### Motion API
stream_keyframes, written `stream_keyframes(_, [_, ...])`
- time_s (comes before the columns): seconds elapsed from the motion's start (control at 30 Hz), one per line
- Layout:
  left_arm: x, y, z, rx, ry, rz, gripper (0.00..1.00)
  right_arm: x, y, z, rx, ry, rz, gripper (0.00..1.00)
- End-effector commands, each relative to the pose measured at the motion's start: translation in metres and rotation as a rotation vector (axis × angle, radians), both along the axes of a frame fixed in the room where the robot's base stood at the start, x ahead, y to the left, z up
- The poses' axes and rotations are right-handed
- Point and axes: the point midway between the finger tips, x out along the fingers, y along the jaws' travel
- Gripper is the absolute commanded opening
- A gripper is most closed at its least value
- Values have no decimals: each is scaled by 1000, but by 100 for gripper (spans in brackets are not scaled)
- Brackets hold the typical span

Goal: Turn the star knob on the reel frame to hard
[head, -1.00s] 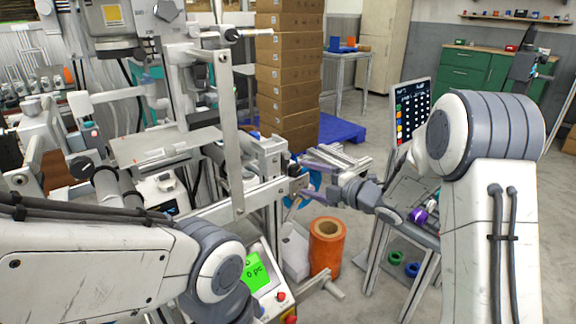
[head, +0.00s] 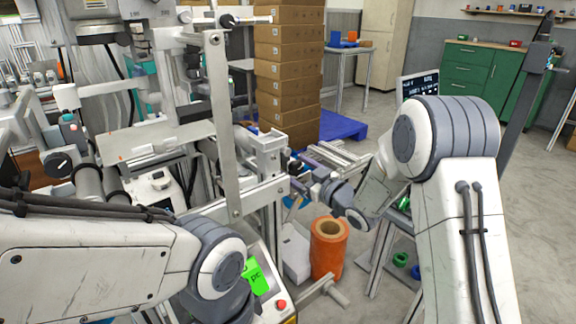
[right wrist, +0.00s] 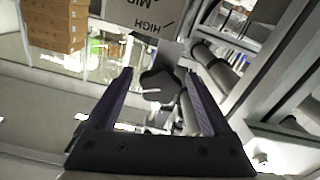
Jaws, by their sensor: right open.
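The star knob (right wrist: 160,84) is dark with rounded lobes and a pale pointer line, in the right wrist view. It lies between the two finger tips of my right gripper (right wrist: 158,80), which is open, with a visible gap on each side. Behind it is a grey plate (right wrist: 140,18) with the words HIGH and MID upside down; no other word is readable. In the head view my right gripper (head: 300,178) is at the right end of the reel frame's metal bar (head: 255,198), and I cannot make out the knob there. My left gripper is out of view.
An orange roll (head: 328,250) stands below my right wrist. A control box with a green screen (head: 254,278) is in front. Stacked cardboard boxes (head: 288,75) stand behind on a blue pallet (head: 342,125). Metal posts and bars crowd the knob's right side in the wrist view.

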Motion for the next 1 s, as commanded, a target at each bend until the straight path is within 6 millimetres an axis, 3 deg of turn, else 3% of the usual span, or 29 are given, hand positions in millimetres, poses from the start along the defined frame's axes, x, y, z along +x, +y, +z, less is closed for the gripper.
stream_keyframes(0.2, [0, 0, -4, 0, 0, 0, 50, 22, 15, -1, -1, -1, 0, 85])
stream_keyframes(0.57, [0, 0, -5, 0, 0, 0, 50, 28, 19, 0, 0, 0, -2, 85])
stream_keyframes(0.67, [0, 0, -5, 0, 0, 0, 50, 28, 19, 0, -1, 0, -2, 54])
stream_keyframes(0.8, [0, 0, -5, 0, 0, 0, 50, 28, 19, 0, -1, 0, -2, 1])
stream_keyframes(1.0, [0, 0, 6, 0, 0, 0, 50, 28, 19, 3, 57, 44, -1, 0])
